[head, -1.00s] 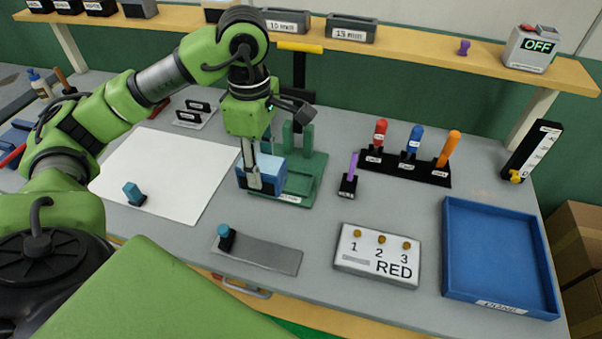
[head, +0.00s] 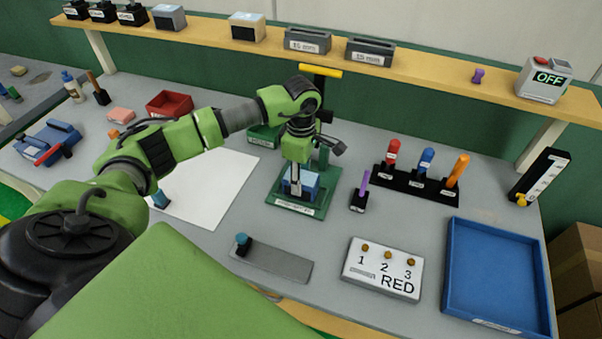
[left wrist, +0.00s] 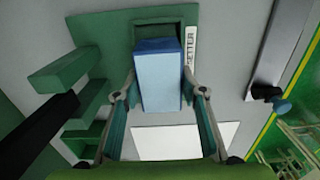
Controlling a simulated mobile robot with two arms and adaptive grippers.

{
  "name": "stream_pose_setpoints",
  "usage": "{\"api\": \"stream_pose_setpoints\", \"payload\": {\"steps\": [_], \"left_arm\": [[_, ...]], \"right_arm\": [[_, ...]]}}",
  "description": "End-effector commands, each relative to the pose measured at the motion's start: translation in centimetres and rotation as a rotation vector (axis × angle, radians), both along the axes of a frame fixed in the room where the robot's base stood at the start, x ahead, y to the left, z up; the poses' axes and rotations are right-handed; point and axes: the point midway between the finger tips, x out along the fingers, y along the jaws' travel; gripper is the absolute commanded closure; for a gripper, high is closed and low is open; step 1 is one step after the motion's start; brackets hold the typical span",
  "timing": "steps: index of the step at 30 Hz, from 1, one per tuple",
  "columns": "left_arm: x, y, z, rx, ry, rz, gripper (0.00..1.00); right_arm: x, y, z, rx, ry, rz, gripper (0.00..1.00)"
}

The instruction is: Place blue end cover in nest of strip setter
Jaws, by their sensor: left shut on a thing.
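The blue end cover (left wrist: 160,84) is a blue block between the fingers of my left gripper (left wrist: 160,95) in the left wrist view. In the head view the cover (head: 311,183) shows at my left gripper (head: 296,188), over the green strip setter (head: 318,207). In the wrist view the setter (left wrist: 140,36) has a recessed area at the cover's far end. I cannot tell whether the cover rests in the nest or is just above it. The fingers hide part of the cover. My right gripper does not show.
A white sheet (head: 215,190) lies left of the setter. A purple-handled tool (head: 361,190) stands to its right. A grey strip with a blue knob (head: 272,262) and the RED panel (head: 383,268) lie in front. A blue tray (head: 497,270) is at the right.

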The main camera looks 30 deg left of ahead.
Motion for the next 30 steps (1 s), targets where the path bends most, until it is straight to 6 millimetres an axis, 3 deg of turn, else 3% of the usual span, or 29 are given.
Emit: {"api": "stream_pose_setpoints", "payload": {"steps": [13, 14, 15, 16, 30], "left_arm": [[0.0, 0.0, -0.9, 0.000, -0.001, 0.000, 0.86], [0.0, 0.0, -0.9, 0.000, -0.001, 0.000, 0.59], [0.0, 0.0, -0.8, 0.000, -0.001, 0.000, 0.49], [0.0, 0.0, -0.8, 0.000, -0.001, 0.000, 0.45], [0.1, 0.0, -0.1, 0.000, -0.003, 0.000, 0.45]], "right_arm": [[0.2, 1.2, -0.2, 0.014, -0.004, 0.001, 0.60], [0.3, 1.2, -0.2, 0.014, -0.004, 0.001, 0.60], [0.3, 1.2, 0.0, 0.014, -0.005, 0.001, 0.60], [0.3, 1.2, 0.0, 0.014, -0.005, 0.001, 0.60], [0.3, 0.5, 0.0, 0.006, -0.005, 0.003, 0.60]]}}
